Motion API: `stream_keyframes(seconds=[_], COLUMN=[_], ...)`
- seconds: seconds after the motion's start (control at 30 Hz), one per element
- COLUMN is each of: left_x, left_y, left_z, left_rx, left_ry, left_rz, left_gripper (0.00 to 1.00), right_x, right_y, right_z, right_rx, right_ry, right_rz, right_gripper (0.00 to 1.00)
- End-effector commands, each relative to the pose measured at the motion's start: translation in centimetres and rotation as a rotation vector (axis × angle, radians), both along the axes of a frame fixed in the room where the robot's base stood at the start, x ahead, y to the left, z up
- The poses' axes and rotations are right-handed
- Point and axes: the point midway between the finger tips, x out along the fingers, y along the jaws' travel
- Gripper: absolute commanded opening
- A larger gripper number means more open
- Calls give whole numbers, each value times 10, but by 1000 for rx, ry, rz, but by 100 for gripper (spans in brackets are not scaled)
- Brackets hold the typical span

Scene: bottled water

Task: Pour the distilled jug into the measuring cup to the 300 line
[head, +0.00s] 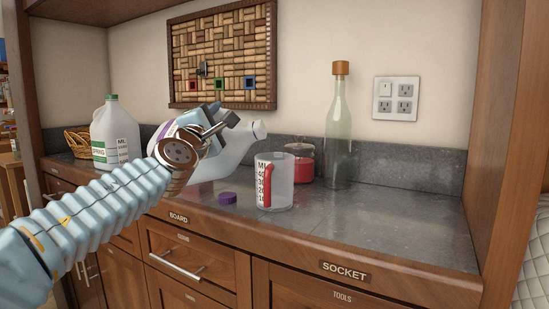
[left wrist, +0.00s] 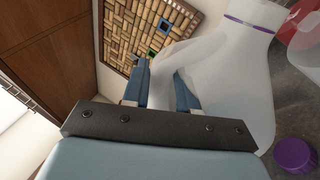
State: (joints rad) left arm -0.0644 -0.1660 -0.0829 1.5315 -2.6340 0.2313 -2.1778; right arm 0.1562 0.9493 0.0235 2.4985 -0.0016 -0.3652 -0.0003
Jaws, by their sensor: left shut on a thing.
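A translucent white jug (head: 232,152) is tilted to the right, its open mouth pointing above and left of the measuring cup. Its label is mostly hidden by my arm and unreadable. My left gripper (head: 214,123) is shut on the jug's handle; in the left wrist view the fingers (left wrist: 165,85) close around the handle of the jug (left wrist: 232,80). I cannot tell whether the jug touches the counter. The clear measuring cup (head: 282,185), with a red handle and a printed scale, stands upright on the counter; no water level shows clearly. My right gripper is in neither view.
A purple cap (head: 228,198) lies on the counter (head: 340,215) left of the cup. A jug marked SPRING (head: 112,140) and a basket (head: 77,141) stand at left. A red canister (head: 303,163) and a tall corked bottle (head: 339,140) stand behind. The counter's right side is clear.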

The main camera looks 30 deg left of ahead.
Motion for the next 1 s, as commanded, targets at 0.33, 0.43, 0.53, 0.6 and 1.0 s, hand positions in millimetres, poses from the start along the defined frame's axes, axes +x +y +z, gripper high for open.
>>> stream_keyframes(seconds=[0.33,0.43,0.53,0.6,1.0], left_x=[0,0,0,0,2], left_y=[-5,-7,-8,-9,-15], left_z=[4,5,5,5,7], left_rx=[40,52,63,70,114], left_ry=[1,3,4,6,12], left_rz=[1,1,2,2,3], left_gripper=[0,0,0,0,0], right_x=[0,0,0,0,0], right_y=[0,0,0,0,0], right_z=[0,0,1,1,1], right_rx=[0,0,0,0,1], right_ry=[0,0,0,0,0], right_rz=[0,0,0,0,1], right_gripper=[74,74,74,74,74])
